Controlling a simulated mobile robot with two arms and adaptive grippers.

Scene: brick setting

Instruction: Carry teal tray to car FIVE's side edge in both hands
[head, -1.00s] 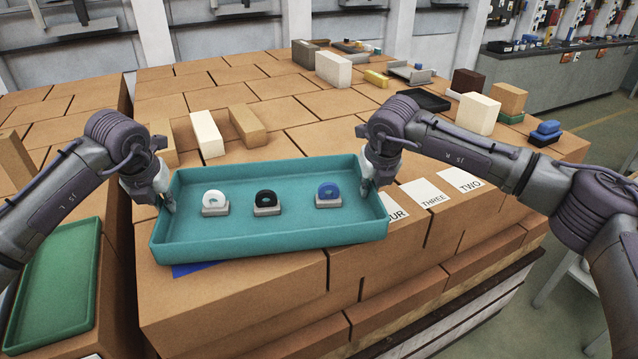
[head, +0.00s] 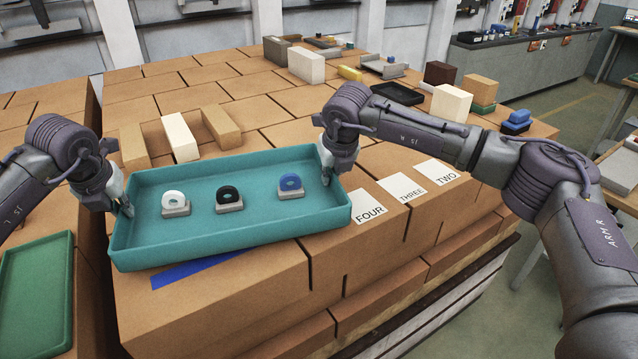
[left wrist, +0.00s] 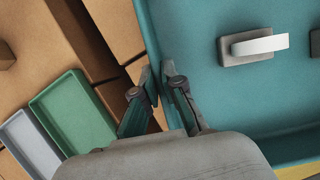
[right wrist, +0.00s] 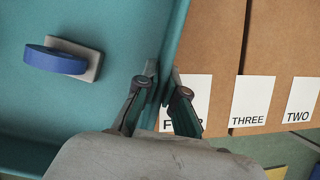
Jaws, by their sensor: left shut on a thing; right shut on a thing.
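The teal tray (head: 235,246) is a shallow rectangular tray over the near left part of the brick stack. It holds a white ring (head: 174,199), a black ring (head: 229,195) and a blue ring (head: 291,183), each on a small grey base. My left gripper (head: 124,208) is shut on the tray's left wall, and my right gripper (head: 327,178) is shut on its right wall. The wrist views show the fingers (left wrist: 158,82) and (right wrist: 160,85) on either side of the walls. Car FIVE's label is not visible; I cannot tell whether the tray touches the bricks.
Labels FOUR (head: 370,213), THREE (head: 401,188) and TWO (head: 437,172) lie along the front edge, right of the tray. A blue strip (head: 203,270) shows below it. A green tray (head: 36,290) lies at left. Several blocks (head: 181,137) stand behind.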

